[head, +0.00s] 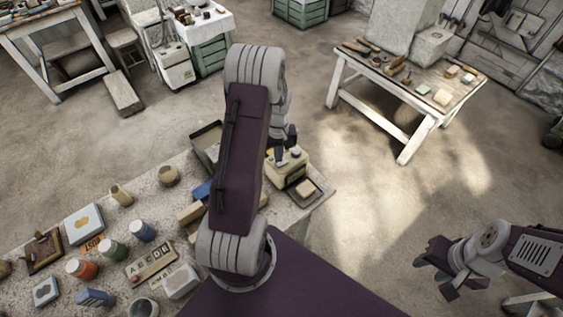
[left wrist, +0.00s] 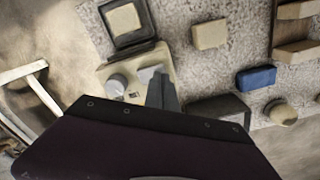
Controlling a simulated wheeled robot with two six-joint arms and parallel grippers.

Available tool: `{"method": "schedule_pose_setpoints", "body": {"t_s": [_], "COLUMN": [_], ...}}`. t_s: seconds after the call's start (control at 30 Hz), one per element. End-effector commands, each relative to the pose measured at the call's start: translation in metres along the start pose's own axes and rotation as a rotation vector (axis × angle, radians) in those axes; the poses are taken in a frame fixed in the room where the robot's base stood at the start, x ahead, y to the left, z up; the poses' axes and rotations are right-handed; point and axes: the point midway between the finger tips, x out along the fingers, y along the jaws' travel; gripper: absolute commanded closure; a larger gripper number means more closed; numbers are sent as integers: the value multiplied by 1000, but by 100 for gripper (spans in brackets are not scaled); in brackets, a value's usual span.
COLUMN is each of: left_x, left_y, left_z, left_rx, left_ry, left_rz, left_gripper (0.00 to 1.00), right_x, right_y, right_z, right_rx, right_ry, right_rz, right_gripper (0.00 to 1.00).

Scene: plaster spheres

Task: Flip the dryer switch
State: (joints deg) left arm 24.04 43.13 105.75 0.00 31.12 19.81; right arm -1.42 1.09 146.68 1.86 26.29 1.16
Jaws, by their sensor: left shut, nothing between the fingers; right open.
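A cream box with a grey round knob, apparently the dryer (head: 291,174), stands near the right end of the stone-topped bench. The dryer also shows in the left wrist view (left wrist: 128,68), with its knob (left wrist: 116,85) and a small dark slot. My left gripper (head: 279,155) is shut and empty, its tips over the top of the dryer. In the left wrist view the left gripper (left wrist: 160,83) points down beside a pale grey part on the box, perhaps the switch. Contact cannot be told; the fingers partly hide that area. My right gripper (head: 440,272) is open and empty, away from the bench.
A dark tray with a beige block (head: 306,190) sits right beside the dryer. A dark open box (head: 207,142) and a blue block (head: 202,191) lie left of it. Jars, a lettered board (head: 152,265) and blocks crowd the bench's left. Open floor lies to the right.

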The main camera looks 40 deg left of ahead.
Motion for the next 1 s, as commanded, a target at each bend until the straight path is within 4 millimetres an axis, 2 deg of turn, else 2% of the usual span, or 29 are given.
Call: {"method": "schedule_pose_setpoints", "body": {"t_s": [1.0], "left_x": [14], "left_y": [0], "left_z": [0], "left_rx": [0], "left_ry": [0], "left_rz": [0], "left_gripper": [100], "right_x": [10], "right_y": [0], "right_z": [1], "right_rx": [0], "right_ry": [0], "right_rz": [0], "right_gripper": [59]}}
